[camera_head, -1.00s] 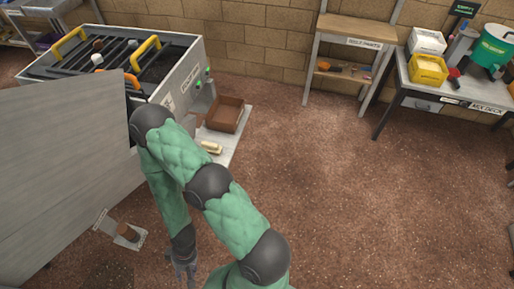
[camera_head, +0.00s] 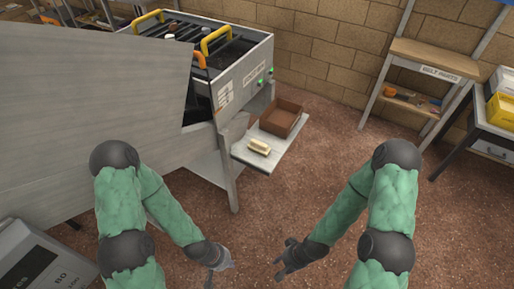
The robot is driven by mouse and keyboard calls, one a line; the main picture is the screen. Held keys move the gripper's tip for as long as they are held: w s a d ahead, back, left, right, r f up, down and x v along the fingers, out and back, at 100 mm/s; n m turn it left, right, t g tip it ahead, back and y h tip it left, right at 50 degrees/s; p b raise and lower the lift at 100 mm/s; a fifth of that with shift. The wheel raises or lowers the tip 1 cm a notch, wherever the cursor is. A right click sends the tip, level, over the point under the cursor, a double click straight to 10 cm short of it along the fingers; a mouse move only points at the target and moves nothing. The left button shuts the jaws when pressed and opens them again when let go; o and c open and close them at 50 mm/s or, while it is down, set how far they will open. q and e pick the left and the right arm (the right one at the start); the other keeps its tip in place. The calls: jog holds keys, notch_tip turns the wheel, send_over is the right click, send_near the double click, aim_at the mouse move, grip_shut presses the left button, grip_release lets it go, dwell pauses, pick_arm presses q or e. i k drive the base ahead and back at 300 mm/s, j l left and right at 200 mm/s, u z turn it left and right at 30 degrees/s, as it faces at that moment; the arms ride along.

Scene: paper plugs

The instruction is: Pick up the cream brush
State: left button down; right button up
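The cream brush (camera_head: 259,146) lies on a light grey shelf (camera_head: 277,160) that juts from the right side of the big machine. My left gripper (camera_head: 222,266) is low in the picture, left of centre, in front of and below the shelf. My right gripper (camera_head: 283,262) is a little to its right. Both are well apart from the brush and hold nothing that I can see. The fingers of the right gripper look spread. The fingers of the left gripper are small, and their gap is unclear.
A brown open box (camera_head: 281,118) stands on the shelf behind the brush. The machine (camera_head: 233,85) with yellow handles is at the back left, and a large grey panel (camera_head: 90,110) fills the left. A wooden rack (camera_head: 435,62) stands at the back right. The brown floor right of the shelf is clear.

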aim_at(259, 147)
jog(key=i+l, duration=0.1)
jog(key=l, duration=0.15)
jog(key=i+l, duration=0.15)
jog(key=i+l+u, duration=0.1)
jog(key=l, duration=0.35)
jog(key=i+l+u, duration=0.1)
jog(key=l, duration=0.35)
jog(key=i+l+u, duration=0.1)
jog(key=i+l, duration=0.15)
jog(key=l, duration=0.2)
jog(key=i+l, duration=0.15)
jog(key=l, duration=0.3)
jog(key=i+l+u, duration=0.15)
jog(key=l, duration=0.35)
